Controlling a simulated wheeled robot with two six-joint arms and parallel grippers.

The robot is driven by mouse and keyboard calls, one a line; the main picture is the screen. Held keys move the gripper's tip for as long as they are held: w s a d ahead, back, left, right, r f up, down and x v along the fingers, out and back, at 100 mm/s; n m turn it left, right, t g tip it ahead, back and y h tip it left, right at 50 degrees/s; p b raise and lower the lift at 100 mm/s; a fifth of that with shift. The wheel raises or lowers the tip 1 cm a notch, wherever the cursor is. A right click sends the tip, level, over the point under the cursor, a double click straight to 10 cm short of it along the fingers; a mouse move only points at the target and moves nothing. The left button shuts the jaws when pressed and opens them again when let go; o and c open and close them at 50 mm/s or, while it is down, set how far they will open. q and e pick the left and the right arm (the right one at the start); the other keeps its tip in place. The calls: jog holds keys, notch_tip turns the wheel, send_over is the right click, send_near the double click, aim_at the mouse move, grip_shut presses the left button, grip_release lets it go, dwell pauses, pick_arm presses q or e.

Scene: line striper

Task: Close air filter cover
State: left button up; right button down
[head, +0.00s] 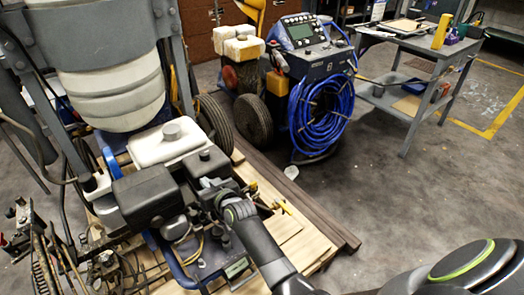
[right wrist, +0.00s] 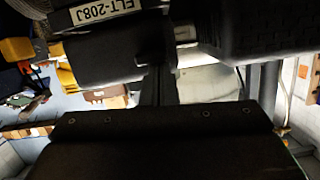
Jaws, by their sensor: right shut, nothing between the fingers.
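The engine of the line striper carries a black box-shaped housing (head: 205,163) with a round knob on top, next to my right gripper. A second, larger black box (head: 146,194) sits to its left. I cannot tell how far the air filter cover stands open. My right gripper (head: 214,190) is shut and empty, close against the engine parts; its fingertips are hard to make out among them. In the right wrist view, a dark part with a label "FLT-208J" (right wrist: 100,12) shows at the top left, and a black block with several screws (right wrist: 160,140) fills the bottom. My left gripper is out of view.
A white tank (head: 168,143) stands behind the black boxes. Wooden boards (head: 290,238) lie under the machine. A blue machine with a coiled blue hose (head: 322,115) stands behind, and a grey workbench (head: 425,45) is at the back right.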

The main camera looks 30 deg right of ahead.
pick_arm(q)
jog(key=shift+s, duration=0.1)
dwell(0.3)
